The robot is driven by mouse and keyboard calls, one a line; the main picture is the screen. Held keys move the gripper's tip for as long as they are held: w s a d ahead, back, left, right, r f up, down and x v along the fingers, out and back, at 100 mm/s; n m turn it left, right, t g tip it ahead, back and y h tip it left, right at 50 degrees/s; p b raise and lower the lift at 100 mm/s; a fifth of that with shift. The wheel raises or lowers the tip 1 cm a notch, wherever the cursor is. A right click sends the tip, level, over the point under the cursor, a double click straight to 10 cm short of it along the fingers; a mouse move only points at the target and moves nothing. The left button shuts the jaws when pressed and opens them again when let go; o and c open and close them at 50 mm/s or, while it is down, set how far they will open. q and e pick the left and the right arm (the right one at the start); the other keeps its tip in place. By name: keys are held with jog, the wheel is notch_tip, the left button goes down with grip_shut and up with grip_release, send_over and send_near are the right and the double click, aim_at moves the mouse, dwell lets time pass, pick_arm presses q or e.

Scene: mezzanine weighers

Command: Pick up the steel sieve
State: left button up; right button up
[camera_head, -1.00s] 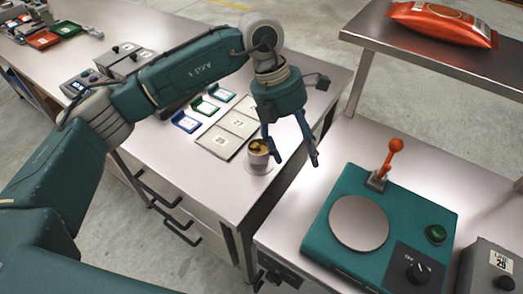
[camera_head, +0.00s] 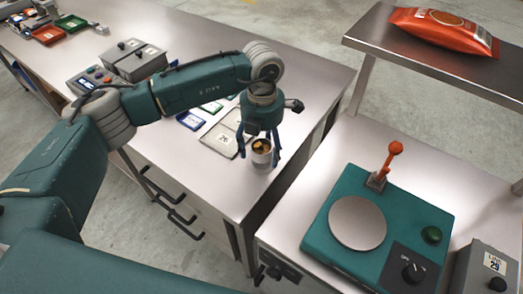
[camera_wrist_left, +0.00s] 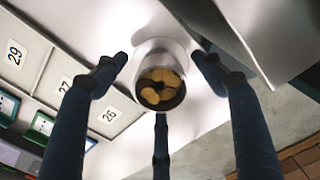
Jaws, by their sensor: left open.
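A small round steel vessel (camera_head: 262,160), seemingly the steel sieve, stands upright near the front right corner of the left table. It holds several yellow-brown pieces, and it also shows in the left wrist view (camera_wrist_left: 160,92). My left gripper (camera_head: 258,154) is open and points down over it, with fingers on either side of the vessel. In the left wrist view the fingers (camera_wrist_left: 160,80) spread around the vessel with a gap on each side. A third finger shows below it. My right gripper is not in view.
Flat numbered plates (camera_head: 224,138) lie close left of the vessel. A teal scale (camera_head: 398,225) with a round pan and an orange-knobbed lever stands on the right table. An orange bag (camera_head: 442,28) lies on the raised shelf.

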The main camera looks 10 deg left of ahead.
aim_at(262, 147)
pick_arm(q)
jog(key=shift+f, duration=0.7)
jog(key=shift+r, duration=0.1)
jog(key=c, duration=1.5)
notch_tip(262, 147, up, 20)
jog(key=b, duration=0.4)
